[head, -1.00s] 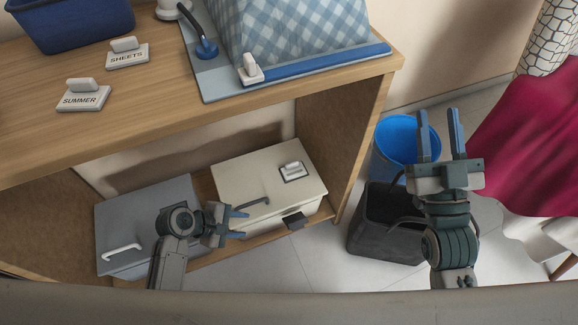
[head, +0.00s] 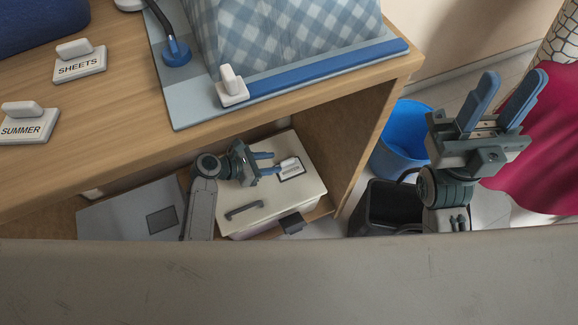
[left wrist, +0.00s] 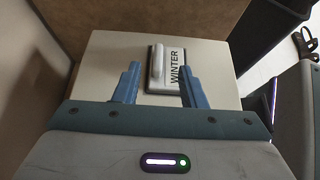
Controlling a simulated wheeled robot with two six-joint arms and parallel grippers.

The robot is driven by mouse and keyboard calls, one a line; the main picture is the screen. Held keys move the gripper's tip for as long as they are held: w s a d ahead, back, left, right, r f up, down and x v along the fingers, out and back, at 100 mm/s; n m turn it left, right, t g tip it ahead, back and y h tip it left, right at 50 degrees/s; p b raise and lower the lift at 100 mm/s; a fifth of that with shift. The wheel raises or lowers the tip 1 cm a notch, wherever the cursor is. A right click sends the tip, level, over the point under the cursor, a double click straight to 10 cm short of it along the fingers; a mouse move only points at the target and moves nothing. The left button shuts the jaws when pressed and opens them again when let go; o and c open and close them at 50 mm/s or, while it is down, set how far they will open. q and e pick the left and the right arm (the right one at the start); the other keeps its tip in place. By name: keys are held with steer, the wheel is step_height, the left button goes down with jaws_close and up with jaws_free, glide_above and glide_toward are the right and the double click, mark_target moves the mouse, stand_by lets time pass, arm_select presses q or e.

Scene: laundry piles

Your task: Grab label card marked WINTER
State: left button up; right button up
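The label card marked WINTER (left wrist: 174,66) is a white plate with a raised white grip. It lies on the lid of a cream box (head: 256,205) on the lower shelf; in the head view the card (head: 291,169) is small and its text is unreadable. My left gripper (head: 274,163) is open and empty, close in front of the card. In the left wrist view its blue fingertips (left wrist: 160,76) point at the card, one toward each side, with the raised grip between their lines. My right gripper (head: 513,86) is open and empty, off to the right.
The wooden desk top (head: 110,110) overhangs the shelf, carrying SHEETS (head: 80,67) and SUMMER (head: 28,128) cards. A grey box (head: 125,210) is left of the cream box. The shelf's side panel (head: 345,150), a blue bin (head: 400,145) and a black bin (head: 375,207) stand right.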

mark_target(286, 161)
arm_select(q)
steer(key=b+x, duration=0.2)
steer(key=x, duration=0.3)
steer(key=shift+w+d+f+b, duration=0.1)
steer(key=shift+w+f+b, duration=0.1)
steer(key=shift+b, duration=0.15)
steer(key=shift+s+r, duration=0.1)
jaws_close()
